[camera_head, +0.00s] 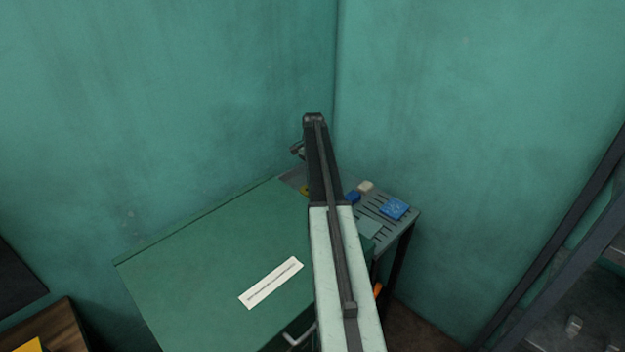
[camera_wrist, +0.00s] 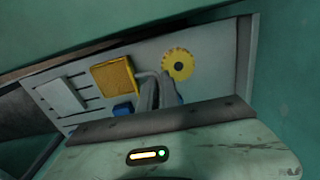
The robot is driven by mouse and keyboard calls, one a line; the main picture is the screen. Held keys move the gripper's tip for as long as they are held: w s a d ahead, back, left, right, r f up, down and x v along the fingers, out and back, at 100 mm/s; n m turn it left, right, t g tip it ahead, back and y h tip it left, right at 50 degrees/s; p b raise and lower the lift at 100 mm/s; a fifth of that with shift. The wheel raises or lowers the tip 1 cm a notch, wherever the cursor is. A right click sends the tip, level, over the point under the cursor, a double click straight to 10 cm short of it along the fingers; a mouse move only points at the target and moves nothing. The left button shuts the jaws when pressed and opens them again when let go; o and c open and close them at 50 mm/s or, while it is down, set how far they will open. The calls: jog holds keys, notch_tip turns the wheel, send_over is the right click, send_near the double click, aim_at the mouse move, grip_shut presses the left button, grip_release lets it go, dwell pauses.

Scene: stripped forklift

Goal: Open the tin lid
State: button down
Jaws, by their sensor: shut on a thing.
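In the wrist view my gripper (camera_wrist: 152,78) shows as grey fingers between a yellow-orange square piece (camera_wrist: 114,75) and a yellow toothed disc (camera_wrist: 178,65). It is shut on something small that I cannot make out. I cannot tell for certain which piece is the tin or its lid. The disc is beside the fingers, and the square piece is close on their left. In the head view my own arm hides most of the gripper and whatever it holds. A small yellow piece (camera_head: 304,190) shows just left of the arm.
A slotted grey stand (camera_head: 408,222) in the corner carries a blue block (camera_head: 395,208) and a cream piece (camera_head: 366,186). A large green top (camera_head: 205,255) with a white strip (camera_head: 271,282) lies left of my arm, mostly clear. Teal walls close in behind.

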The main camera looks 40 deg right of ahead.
jog(key=shift+w+d+f+b, duration=0.1)
jog(key=shift+w+f+b, duration=0.35)
jog(key=shift+w, duration=0.2)
jog(key=c, duration=1.9)
grip_release()
jog(key=shift+d+f, duration=0.1)
jog(key=shift+d, duration=0.05)
notch_tip(320, 180, up, 8)
jog(key=p, duration=0.7)
jog(key=shift+p, duration=0.4)
